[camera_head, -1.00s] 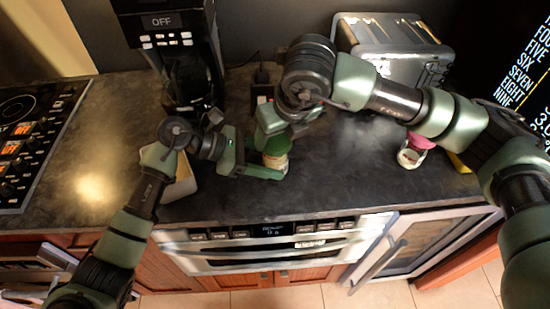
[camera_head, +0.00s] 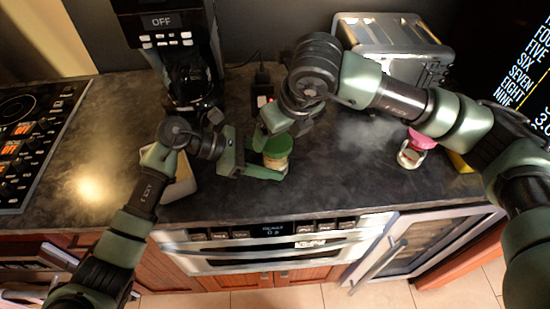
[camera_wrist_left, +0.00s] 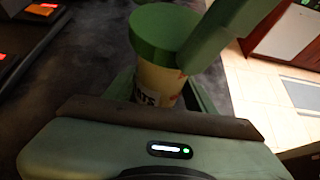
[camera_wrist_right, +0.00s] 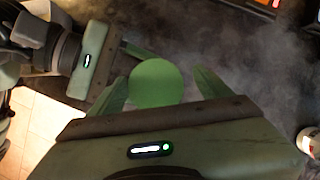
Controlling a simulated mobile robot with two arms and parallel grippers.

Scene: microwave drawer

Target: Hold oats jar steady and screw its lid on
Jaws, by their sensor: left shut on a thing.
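The oats jar (camera_head: 275,167) stands upright on the counter, a pale jar with partly visible lettering in the left wrist view (camera_wrist_left: 156,84). Its green lid (camera_head: 277,146) sits on top; I cannot tell how tightly. It shows as a green disc in the right wrist view (camera_wrist_right: 156,84). My left gripper (camera_head: 272,169) is shut on the jar's body, below the lid. My right gripper (camera_wrist_right: 162,88) is open above the jar, its fingers on either side of the lid, with a gap on the right side. In the left wrist view one of its fingers overlaps the lid's edge.
A coffee maker (camera_head: 185,62) stands behind on the left and a metal toaster (camera_head: 400,45) behind on the right. A pale container (camera_head: 180,184) lies near my left forearm. A pink-topped jar (camera_head: 412,157) stands to the right. The counter between is clear.

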